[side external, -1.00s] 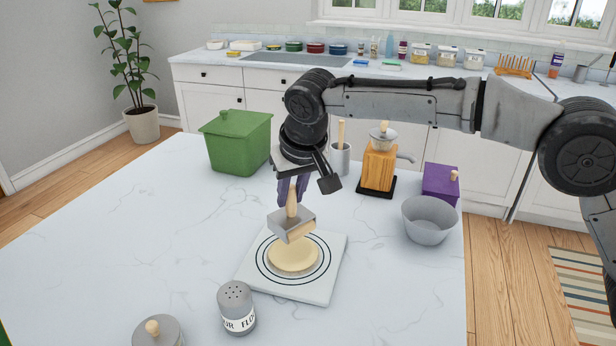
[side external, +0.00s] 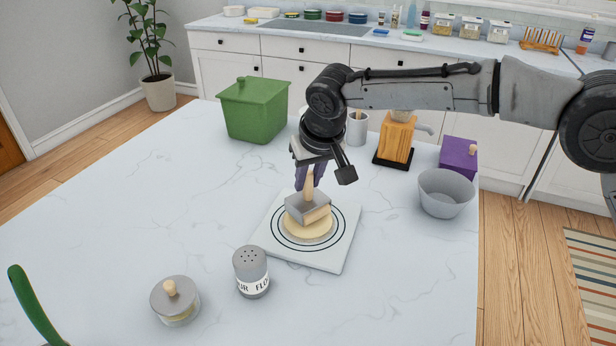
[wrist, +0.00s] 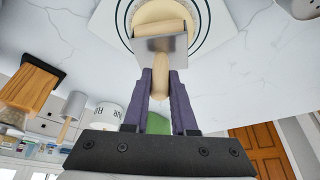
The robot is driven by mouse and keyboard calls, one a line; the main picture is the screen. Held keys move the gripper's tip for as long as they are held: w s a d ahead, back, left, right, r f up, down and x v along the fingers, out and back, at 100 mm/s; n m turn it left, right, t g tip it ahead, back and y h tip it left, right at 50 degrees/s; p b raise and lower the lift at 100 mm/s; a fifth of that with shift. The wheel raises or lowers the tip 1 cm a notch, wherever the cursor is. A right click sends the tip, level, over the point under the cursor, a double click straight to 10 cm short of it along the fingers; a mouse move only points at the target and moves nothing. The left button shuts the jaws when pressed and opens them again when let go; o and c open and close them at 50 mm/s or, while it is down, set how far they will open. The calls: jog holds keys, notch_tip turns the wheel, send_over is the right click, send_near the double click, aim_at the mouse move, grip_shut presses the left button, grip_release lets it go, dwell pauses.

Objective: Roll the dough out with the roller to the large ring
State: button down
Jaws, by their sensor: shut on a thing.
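My gripper (side external: 311,174) has purple fingers shut on the light wooden handle of the roller (side external: 305,204). The roller has a grey metal frame and a wooden cylinder. It is low over the round, pale yellow dough (side external: 303,232) and appears to touch it. The dough lies on a white board (side external: 337,256) printed with dark concentric rings. The large ring (side external: 346,225) is the outer one, and the dough's edge stays inside it with a visible gap. In the wrist view the roller (wrist: 160,44) covers part of the dough (wrist: 158,12).
A grey bowl (side external: 446,194), purple box (side external: 458,157), wooden grinder (side external: 396,140) and green bin (side external: 254,110) stand behind.

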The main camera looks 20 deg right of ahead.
jog(key=shift+f, duration=0.4)
dwell(0.6)
jog(key=shift+w+a, duration=0.15)
jog(key=shift+w, duration=0.55)
jog(key=shift+f, duration=0.1)
jog(key=shift+w+a, duration=0.2)
jog(key=shift+w, duration=0.45)
jog(key=shift+s, duration=0.1)
jog(key=shift+s+d, duration=0.2)
jog(key=shift+s, duration=0.45)
jog(key=shift+s+d, duration=0.15)
jog(key=shift+s, duration=0.45)
